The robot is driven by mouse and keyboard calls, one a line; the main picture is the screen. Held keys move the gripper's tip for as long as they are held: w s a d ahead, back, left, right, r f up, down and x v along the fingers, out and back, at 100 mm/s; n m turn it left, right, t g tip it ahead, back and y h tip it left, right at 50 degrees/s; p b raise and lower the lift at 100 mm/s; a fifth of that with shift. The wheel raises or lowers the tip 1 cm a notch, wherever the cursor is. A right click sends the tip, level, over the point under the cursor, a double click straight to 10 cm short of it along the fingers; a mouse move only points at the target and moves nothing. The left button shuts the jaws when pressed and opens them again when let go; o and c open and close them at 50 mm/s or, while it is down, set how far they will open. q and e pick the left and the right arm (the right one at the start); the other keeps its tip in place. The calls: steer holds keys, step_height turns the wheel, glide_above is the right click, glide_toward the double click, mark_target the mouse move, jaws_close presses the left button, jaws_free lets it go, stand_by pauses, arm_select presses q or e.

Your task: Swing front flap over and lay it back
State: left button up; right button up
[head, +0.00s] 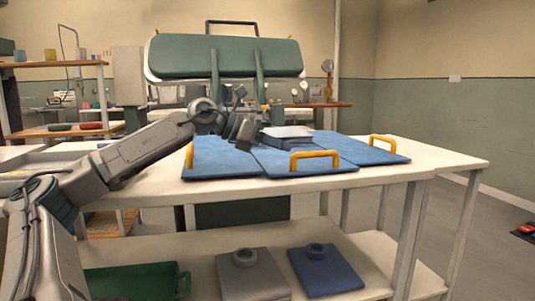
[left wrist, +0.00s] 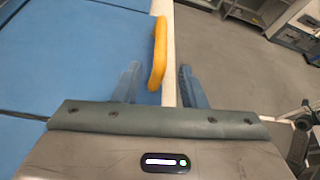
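A blue flat piece made of several flaps lies spread on the white table. Its front flap (head: 300,166) lies flat, with a yellow handle (head: 314,154) near the front edge. Other yellow handles show at the left (head: 189,155) and right (head: 389,142). A grey-topped block (head: 288,132) sits on the middle. My left gripper (head: 240,129) is over the blue piece's back left part. In the left wrist view its fingers (left wrist: 158,86) are apart, with a yellow handle (left wrist: 158,53) just ahead between them. I cannot tell which handle this is. My right gripper is not in view.
The white table (head: 440,158) has free room at its right end. Its lower shelf holds a green tray (head: 130,282), a grey plate (head: 250,275) and a blue plate (head: 327,272). A green padded press (head: 225,58) stands behind the table.

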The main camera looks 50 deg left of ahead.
arm_select(q)
steer(key=shift+b+v, duration=0.65)
steer(key=shift+v, duration=0.6)
